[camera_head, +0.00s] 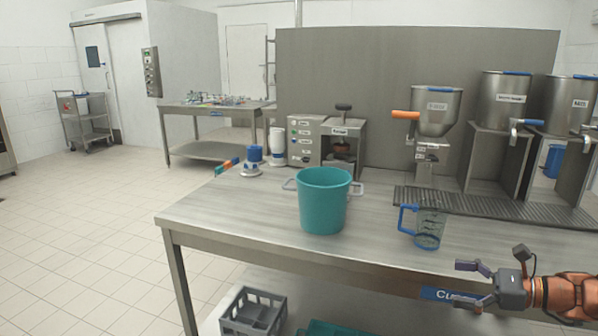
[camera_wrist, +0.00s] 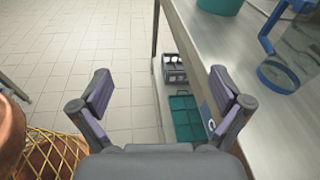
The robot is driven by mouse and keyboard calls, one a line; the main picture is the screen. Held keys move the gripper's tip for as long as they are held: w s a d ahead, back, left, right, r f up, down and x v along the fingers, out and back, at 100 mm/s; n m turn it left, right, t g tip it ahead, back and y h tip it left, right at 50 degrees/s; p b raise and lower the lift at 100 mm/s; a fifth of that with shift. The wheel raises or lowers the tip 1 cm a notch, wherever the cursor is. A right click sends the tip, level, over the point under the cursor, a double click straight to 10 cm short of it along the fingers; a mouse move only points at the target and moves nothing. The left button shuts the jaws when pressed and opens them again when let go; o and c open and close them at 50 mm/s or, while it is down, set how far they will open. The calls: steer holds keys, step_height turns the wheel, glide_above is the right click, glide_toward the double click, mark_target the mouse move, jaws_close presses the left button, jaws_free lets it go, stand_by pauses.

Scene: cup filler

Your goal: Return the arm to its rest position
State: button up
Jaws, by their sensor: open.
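My gripper (camera_head: 472,283) is in front of the table's front edge at the lower right of the head view, with its arm reaching in from the right. Its two fingers are spread wide and nothing is between them. In the wrist view my gripper (camera_wrist: 160,88) is also open and empty, with floor and the table's side beyond it. It is apart from the clear measuring jug with a blue handle (camera_head: 430,230), which stands upright on the table and shows at the upper right of the wrist view (camera_wrist: 298,50).
The steel table (camera_head: 240,215) carries a teal bucket (camera_head: 324,200), a dispenser with an orange handle (camera_head: 436,112) and steel tanks (camera_head: 503,98). A grey crate (camera_head: 252,314) and a green crate (camera_wrist: 185,118) sit on the lower shelf. The tiled floor (camera_head: 75,230) at left is clear.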

steer(key=s+a+f+n+g+h, duration=0.2)
steer(key=s+a+n+g, duration=0.35)
steer(key=a, duration=0.55)
steer(key=s+a+f+n+g+h, duration=0.1)
steer(key=s+a+n+g, duration=0.4)
steer(key=a, duration=0.5)
steer(key=s+d+f+n+h, duration=0.1)
steer(key=s+f+n+h, duration=0.2)
steer(key=s+n+h, duration=0.5)
steer(key=s+d+f+n+h, duration=0.1)
steer(key=s+f+n+h, duration=0.2)
steer(key=s, duration=1)
step_height(320, 180, up, 17)
steer(key=w+n+p, duration=0.1)
steer(key=p, duration=1.4)
steer(key=shift+w+a+r, duration=0.15)
steer(key=shift+w+r, duration=0.05)
steer(key=shift+w, duration=0.1)
